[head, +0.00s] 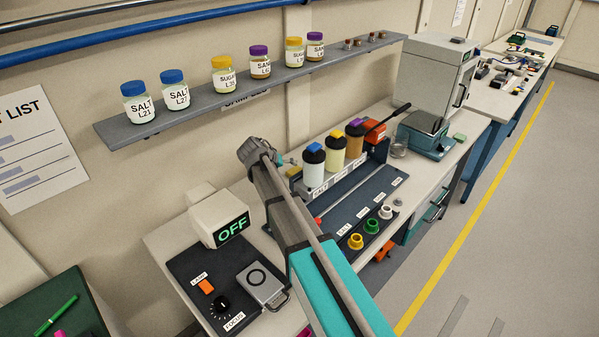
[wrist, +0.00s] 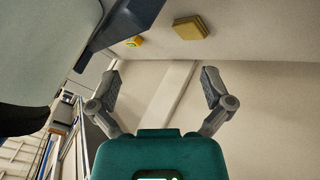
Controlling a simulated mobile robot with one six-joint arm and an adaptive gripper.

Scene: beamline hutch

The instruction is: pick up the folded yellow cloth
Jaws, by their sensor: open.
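The folded yellow cloth (wrist: 191,27) shows as a small, flat, squarish stack near the top of the wrist view, on a pale surface. The cloth appears beyond the fingertips, clear of both fingers. In the head view my arm crosses the bench, and I cannot make out the fingers there.
A small yellow-and-green item (wrist: 134,41) lies left of the cloth, near a dark blue-grey edge (wrist: 120,22). In the head view, a shelf of jars (head: 260,82), a rack of capped bottles (head: 335,155) and an OFF display box (head: 220,218) stand around my arm.

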